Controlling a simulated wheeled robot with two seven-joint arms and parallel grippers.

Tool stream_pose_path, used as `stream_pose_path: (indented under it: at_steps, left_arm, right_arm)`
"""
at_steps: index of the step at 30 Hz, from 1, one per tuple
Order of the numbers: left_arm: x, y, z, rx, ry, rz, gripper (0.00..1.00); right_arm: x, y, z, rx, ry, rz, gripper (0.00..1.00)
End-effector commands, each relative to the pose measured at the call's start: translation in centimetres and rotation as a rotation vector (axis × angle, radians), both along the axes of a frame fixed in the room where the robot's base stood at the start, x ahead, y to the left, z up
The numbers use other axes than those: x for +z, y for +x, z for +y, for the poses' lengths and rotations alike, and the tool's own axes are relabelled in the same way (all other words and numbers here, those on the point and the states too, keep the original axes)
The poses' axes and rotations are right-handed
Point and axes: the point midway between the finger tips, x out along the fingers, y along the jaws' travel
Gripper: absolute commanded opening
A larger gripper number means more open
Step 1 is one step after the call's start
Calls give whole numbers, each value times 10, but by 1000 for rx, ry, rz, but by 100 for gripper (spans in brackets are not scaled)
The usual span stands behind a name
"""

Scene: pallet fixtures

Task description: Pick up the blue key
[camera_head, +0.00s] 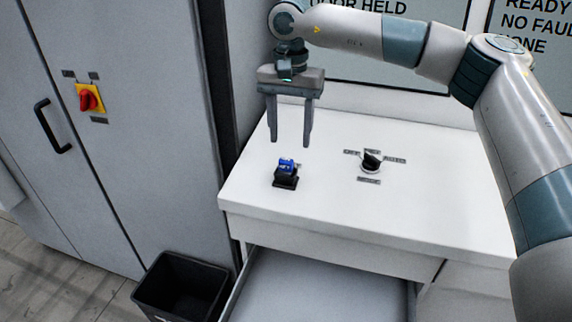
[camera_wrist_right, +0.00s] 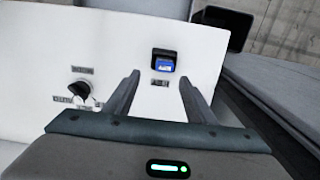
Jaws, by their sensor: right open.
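The blue key (camera_head: 286,165) stands in a small black holder (camera_head: 285,181) on the white worktop, towards its left side. In the right wrist view the blue key (camera_wrist_right: 164,66) shows ahead of and between the two fingers. My right gripper (camera_head: 290,143) is open and empty, pointing down above and just behind the key. In the right wrist view its fingers (camera_wrist_right: 157,88) are spread, apart from the key. My left gripper is not in view.
A black rotary switch (camera_head: 371,162) with labels is on the white worktop (camera_head: 430,205) right of the key. An open drawer (camera_head: 315,290) is below. A black bin (camera_head: 182,287) stands by the grey cabinet (camera_head: 110,150), which has a red knob (camera_head: 88,101).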

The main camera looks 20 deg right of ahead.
Motion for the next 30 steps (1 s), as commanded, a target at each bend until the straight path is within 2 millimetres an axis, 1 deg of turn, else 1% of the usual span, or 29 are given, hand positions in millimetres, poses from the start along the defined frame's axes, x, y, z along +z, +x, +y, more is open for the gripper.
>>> stream_pose_path:
  at_steps: [3, 11, 17, 24, 27, 30]
  left_arm:
    - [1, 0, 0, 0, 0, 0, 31]
    - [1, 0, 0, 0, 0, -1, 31]
    - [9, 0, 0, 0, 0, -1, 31]
    - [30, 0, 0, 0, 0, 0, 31]
    - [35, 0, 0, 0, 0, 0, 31]
    - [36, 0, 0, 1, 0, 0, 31]
  right_arm:
    - [-4, 0, 0, 0, 1, -1, 50]
    - [-4, 0, 0, 0, 1, -1, 50]
    - [-9, 0, 3, 2, -2, 1, 50]
    - [-31, -1, 11, 1, 0, 1, 50]
    - [-45, -1, 9, 0, -1, 1, 50]
    - [-53, -1, 9, 0, 0, 0, 50]
